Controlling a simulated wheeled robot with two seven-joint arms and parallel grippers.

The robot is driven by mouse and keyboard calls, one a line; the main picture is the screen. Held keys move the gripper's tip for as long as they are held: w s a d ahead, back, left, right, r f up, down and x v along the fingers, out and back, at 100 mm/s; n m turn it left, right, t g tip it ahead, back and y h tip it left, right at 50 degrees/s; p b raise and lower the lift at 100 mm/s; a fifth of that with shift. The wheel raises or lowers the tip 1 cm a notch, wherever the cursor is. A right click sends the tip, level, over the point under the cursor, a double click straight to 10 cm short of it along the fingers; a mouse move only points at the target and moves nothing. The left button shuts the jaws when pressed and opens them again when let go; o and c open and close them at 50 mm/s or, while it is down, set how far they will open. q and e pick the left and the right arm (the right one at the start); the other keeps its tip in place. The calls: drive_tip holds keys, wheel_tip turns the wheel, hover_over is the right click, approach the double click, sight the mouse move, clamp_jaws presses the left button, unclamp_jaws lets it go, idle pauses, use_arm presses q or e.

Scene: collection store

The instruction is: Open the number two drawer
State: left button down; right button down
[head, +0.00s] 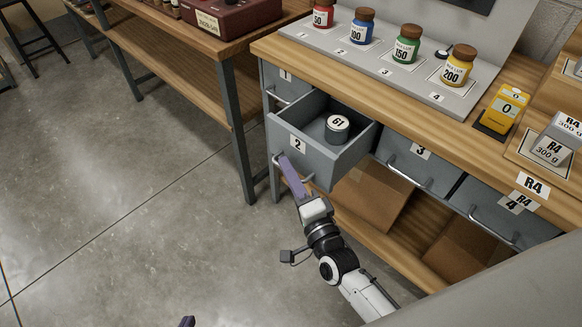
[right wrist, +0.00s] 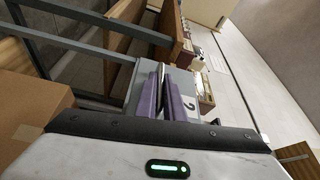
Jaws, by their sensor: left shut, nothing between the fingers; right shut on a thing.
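The number two drawer (head: 314,152) is grey and stands pulled out of the bench, its inside in view. My right gripper (head: 287,168) is shut on the drawer's handle (head: 277,160) at the front face. In the right wrist view, the purple fingers of the right gripper (right wrist: 165,93) reach to the drawer front (right wrist: 193,105), where the 2 label shows sideways. Only the purple tip of my left gripper (head: 187,322) shows at the bottom edge, shut and empty, away from the bench.
Drawer 1 (head: 277,82), drawer 3 (head: 410,165) and drawer 4 (head: 500,212) are shut. Labelled jars (head: 406,46) stand on the bench top. Cardboard boxes (head: 370,193) lie on the shelf below. The floor (head: 130,200) at left is clear.

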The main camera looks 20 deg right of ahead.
use_arm(q)
drive_tip(key=shift+a, duration=0.1)
use_arm(e)
drive_tip(key=c, duration=1.9)
unclamp_jaws()
drive_tip(key=shift+o, duration=0.2)
use_arm(q)
drive_tip(key=shift+s+a+r+p, duration=0.15)
drive_tip(key=shift+a+r+p, duration=0.2)
drive_tip(key=shift+r+p, duration=0.7)
use_arm(e)
drive_tip(key=s, duration=1)
drive_tip(key=shift+s+d+f, duration=0.15)
drive_tip(key=shift+d+f, duration=0.25)
drive_tip(key=shift+d, duration=0.05)
use_arm(q)
drive_tip(key=shift+f, duration=0.3)
